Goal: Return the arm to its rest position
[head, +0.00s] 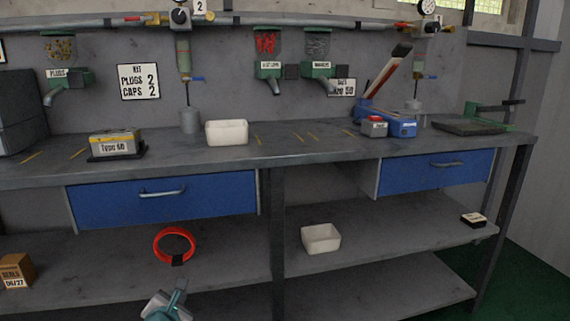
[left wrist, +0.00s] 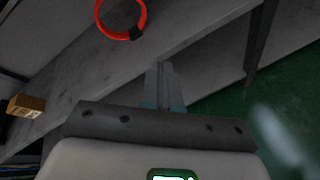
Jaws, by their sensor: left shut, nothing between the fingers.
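My left gripper (head: 179,287) shows at the bottom of the head view, low in front of the lower shelf. Its fingers are shut with nothing between them. In the left wrist view the closed fingers (left wrist: 164,82) point away from me toward the shelf edge, apart from any object. My right gripper is in neither view.
A grey workbench (head: 310,150) with blue drawers (head: 165,200) stands ahead. A Type 60 block (head: 116,143) and a white bin (head: 227,132) are on top. The lower shelf holds a red ring (head: 174,246), another white bin (head: 320,238) and a cardboard box (head: 17,271).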

